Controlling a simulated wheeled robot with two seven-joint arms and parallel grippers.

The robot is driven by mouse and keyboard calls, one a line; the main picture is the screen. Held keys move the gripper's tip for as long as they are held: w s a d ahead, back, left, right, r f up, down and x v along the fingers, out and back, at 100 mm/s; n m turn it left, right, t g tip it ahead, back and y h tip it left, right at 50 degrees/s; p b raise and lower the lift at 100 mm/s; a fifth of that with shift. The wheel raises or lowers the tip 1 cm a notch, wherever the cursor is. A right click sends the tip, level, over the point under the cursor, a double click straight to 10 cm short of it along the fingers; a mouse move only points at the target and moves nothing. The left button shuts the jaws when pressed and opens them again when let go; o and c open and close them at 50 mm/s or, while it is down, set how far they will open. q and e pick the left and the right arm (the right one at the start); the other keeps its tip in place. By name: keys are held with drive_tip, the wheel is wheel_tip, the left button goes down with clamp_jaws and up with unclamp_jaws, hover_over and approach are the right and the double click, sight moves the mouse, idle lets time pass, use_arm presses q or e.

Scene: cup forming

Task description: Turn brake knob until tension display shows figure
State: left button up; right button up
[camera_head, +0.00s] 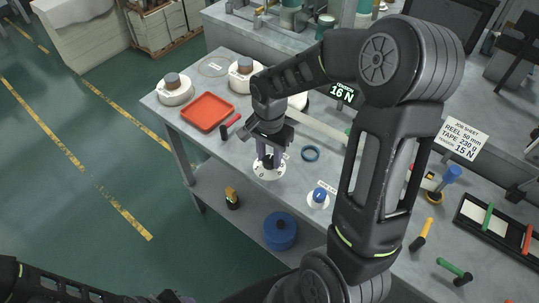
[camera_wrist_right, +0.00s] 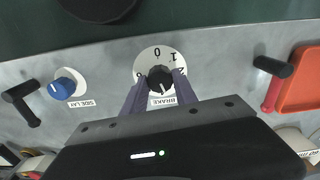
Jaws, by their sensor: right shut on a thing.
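The black brake knob (camera_wrist_right: 160,79) sits at the centre of a white numbered dial (camera_wrist_right: 146,62) on the grey bench, with a BRAKE label beside it. My right gripper (camera_wrist_right: 162,92) is shut on the knob from above, one purple finger on each side. In the head view the right gripper (camera_head: 269,152) stands over the dial (camera_head: 268,174), and its fingers partly hide the knob. The tension display (camera_head: 343,92) reads 16 N, partly behind my right arm. My left gripper does not show.
A blue sidelay knob (camera_head: 319,194) stands near the dial. White reels (camera_head: 174,91) stand behind the tray. Coloured-handled tools (camera_head: 454,270) lie at the right. A blue drum (camera_head: 280,231) sits on the lower shelf.

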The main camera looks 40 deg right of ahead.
clamp_jaws()
drive_tip(key=shift+f+n+b, duration=0.1)
drive_tip(key=shift+n+b, duration=0.3)
drive_tip(key=shift+n, duration=0.6)
drive_tip(key=o, duration=0.9)
unclamp_jaws()
drive_tip(key=shift+c, duration=0.2)
drive_tip(key=shift+r, duration=0.25)
